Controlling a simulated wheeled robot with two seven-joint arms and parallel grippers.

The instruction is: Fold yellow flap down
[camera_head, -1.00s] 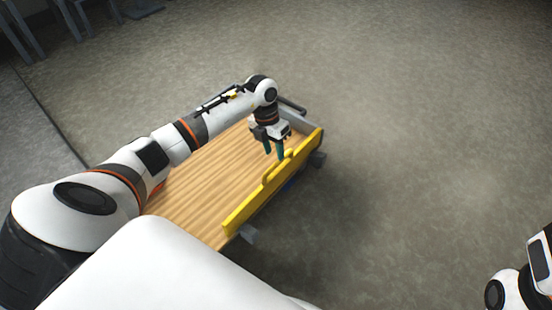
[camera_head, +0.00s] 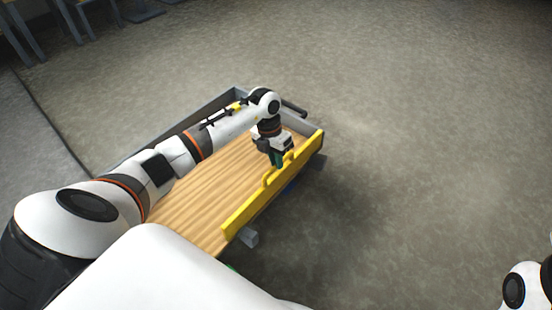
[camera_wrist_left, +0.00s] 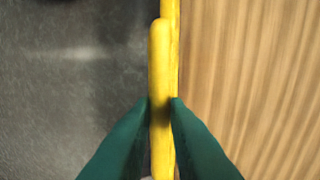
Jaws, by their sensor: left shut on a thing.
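The yellow flap (camera_head: 252,202) stands upright along the right side of a wooden-floored cart bed (camera_head: 200,190). A raised yellow handle runs along its top edge. My left gripper (camera_head: 278,163) points down at the handle near the flap's middle. In the left wrist view its green fingertips (camera_wrist_left: 162,103) sit on either side of the yellow handle (camera_wrist_left: 160,65) and are shut on it. The wood floor lies to the right of the flap there, grey ground to the left. Of my right arm, only a white and black part shows at the bottom right; its gripper is out of view.
The cart has grey walls (camera_head: 205,107) on other sides. A grey bracket (camera_head: 248,238) sticks out below the flap's near end. Open concrete floor (camera_head: 430,150) lies right of the cart. Chair legs (camera_head: 25,40) stand at the far left.

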